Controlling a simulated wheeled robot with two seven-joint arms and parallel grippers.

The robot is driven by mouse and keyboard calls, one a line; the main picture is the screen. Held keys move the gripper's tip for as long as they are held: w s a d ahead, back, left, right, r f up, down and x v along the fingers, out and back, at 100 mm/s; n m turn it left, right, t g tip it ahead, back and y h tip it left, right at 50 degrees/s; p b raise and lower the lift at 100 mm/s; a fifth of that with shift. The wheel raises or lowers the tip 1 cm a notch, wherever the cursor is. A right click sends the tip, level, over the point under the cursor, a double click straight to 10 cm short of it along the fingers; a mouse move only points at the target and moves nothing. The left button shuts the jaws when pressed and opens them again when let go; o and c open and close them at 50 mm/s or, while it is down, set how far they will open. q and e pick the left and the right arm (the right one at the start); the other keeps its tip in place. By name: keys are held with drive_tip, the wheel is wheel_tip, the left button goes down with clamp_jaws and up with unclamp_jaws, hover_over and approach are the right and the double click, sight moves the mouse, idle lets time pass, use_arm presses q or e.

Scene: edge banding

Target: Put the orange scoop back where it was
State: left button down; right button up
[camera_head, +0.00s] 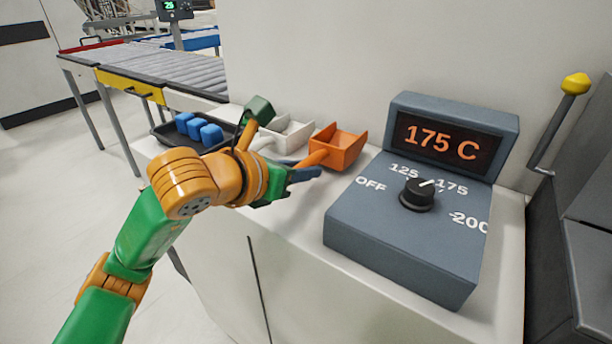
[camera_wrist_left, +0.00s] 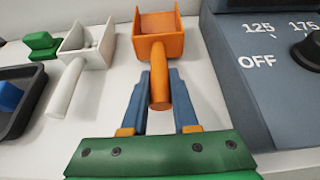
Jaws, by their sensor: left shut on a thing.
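The orange scoop (camera_head: 339,147) is at the back of the white counter, left of the grey control box. Its handle points toward my left gripper (camera_head: 300,168). In the left wrist view the scoop (camera_wrist_left: 158,42) has its open box at the far end, and the two fingers of the left gripper (camera_wrist_left: 160,90) are closed on either side of its handle. Whether the scoop touches the counter is hard to tell. My right gripper is not in view.
A white scoop (camera_head: 291,133) lies left of the orange one. A black tray (camera_head: 168,133) holds blue blocks (camera_head: 198,127). The control box (camera_head: 395,235) stands close on the right, its display reading 175 C. The counter front (camera_head: 290,215) is clear.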

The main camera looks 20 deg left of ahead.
use_arm(q)
drive_tip(key=shift+f, duration=0.65)
drive_tip(key=shift+f, duration=0.1)
drive_tip(key=c, duration=0.7)
unclamp_jaws()
drive_tip(key=v, duration=1.2)
drive_tip(key=shift+b, duration=0.35)
